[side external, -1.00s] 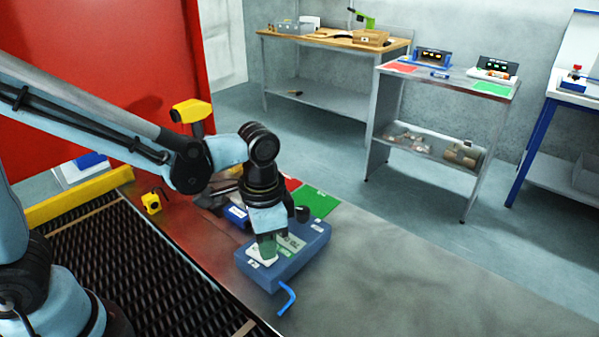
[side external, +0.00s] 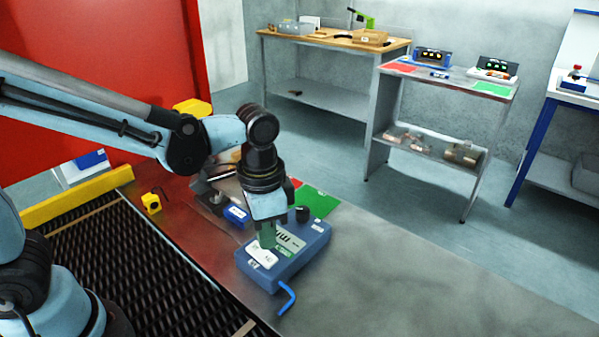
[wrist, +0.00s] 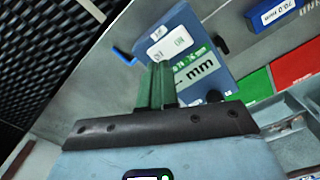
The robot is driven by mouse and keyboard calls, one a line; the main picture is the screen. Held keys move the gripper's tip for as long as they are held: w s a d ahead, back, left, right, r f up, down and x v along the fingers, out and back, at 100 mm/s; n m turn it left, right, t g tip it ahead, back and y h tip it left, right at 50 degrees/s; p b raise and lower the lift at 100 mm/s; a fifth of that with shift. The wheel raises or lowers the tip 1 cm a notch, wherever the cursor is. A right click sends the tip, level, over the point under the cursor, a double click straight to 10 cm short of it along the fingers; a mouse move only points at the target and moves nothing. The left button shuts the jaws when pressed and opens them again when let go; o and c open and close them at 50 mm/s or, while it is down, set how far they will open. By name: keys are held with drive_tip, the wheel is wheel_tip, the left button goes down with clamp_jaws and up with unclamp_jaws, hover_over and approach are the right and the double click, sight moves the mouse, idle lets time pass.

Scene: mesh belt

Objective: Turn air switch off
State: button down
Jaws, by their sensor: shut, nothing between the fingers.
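A blue box-shaped device (side external: 306,248) lies on the metal table, with a mm label (side external: 288,240) and a black knob (side external: 302,214) on its top. The air switch appears to be the white rocker (side external: 262,258) at its near left end. In the wrist view the white rocker (wrist: 172,43) shows marks at both ends, too small to read surely. My gripper (side external: 267,241) has green fingers, shut and empty, pointing down at the rocker's far edge. In the wrist view my gripper (wrist: 160,72) ends just beside the rocker; I cannot tell whether it touches.
A blue bent handle or hose (side external: 287,298) sticks out at the device's near end. A small blue block (side external: 237,214) and a green mat (side external: 318,202) lie behind it. A yellow block (side external: 151,203) stands at left by the black mesh belt (side external: 110,262). The table's right side is clear.

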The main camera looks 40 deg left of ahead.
drive_tip(key=shift+r, duration=1.9)
drive_tip(key=shift+a, duration=0.1)
drive_tip(key=s+a+r+n+t, duration=0.1)
drive_tip(key=s+a+n+t, duration=0.1)
drive_tip(key=a+n+t, duration=0.4)
drive_tip(key=a+t, duration=0.1)
drive_tip(key=a, duration=0.3)
drive_tip(key=shift+a+r, duration=0.15)
drive_tip(key=shift+a, duration=0.1)
